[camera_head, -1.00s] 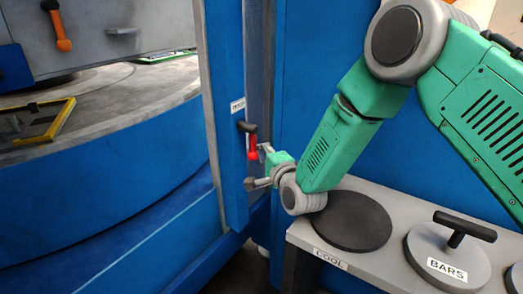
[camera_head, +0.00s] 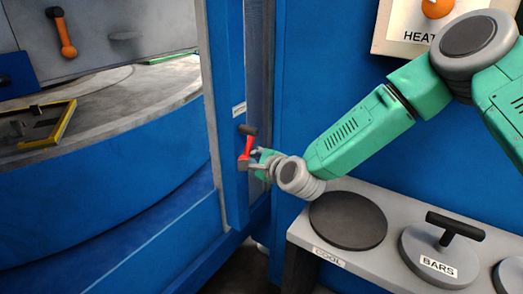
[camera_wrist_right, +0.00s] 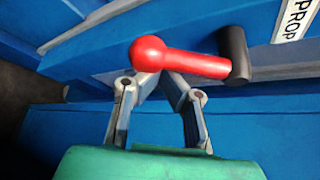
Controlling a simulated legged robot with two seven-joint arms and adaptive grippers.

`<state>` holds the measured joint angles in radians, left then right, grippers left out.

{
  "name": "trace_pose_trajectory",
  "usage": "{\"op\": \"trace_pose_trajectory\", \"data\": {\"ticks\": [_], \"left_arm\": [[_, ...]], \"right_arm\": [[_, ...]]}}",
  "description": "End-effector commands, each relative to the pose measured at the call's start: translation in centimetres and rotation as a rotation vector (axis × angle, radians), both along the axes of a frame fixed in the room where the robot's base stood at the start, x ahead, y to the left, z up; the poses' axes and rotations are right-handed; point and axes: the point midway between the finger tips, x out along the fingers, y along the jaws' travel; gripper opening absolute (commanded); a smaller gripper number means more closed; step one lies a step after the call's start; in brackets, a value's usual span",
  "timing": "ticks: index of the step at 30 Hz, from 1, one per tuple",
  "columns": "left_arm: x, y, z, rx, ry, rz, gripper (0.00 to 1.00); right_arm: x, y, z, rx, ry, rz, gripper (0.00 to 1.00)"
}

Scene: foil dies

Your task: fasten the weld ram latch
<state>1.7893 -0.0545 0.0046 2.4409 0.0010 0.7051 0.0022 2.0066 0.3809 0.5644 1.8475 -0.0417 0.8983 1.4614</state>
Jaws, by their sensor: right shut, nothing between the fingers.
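A red lever (camera_head: 248,146) with a dark pivot hangs down, slightly tilted, on the blue post. In the right wrist view the red lever (camera_wrist_right: 185,59) lies just past my fingertips, beside a label reading "PROP", partly cut off. An orange lever (camera_head: 67,38) hangs on the grey panel at upper left. No readable label names a weld ram latch, so I cannot tell which lever it is. My right gripper (camera_head: 245,164) is at the red lever's lower end. In the right wrist view its fingertips (camera_wrist_right: 160,82) meet, empty, against or just behind the red knob; contact is unclear.
A blue post (camera_head: 229,185) stands beside the curved blue base. A grey bench (camera_head: 305,232) at lower right carries a dark disc (camera_head: 347,220) near a COOL label and a handled lid (camera_head: 440,252) labelled BARS. A yellow-edged frame (camera_head: 60,125) lies at left.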

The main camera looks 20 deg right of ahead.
Motion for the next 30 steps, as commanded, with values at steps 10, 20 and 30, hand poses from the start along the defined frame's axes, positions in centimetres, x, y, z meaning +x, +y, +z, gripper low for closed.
{"op": "trace_pose_trajectory", "data": {"ticks": [10,20,30], "left_arm": [[0.0,0.0,0.8,0.0,0.0,0.0,0.62],[0.0,0.0,1.2,0.0,0.0,0.0,0.62],[0.0,0.0,1.4,0.0,0.0,0.0,0.62]], "right_arm": [[-1.1,1.3,1.2,0.254,0.195,-0.001,0.0],[-1.6,2.2,2.2,0.417,0.323,0.0,0.0],[-1.9,2.4,2.6,0.482,0.376,-0.001,0.0]]}}
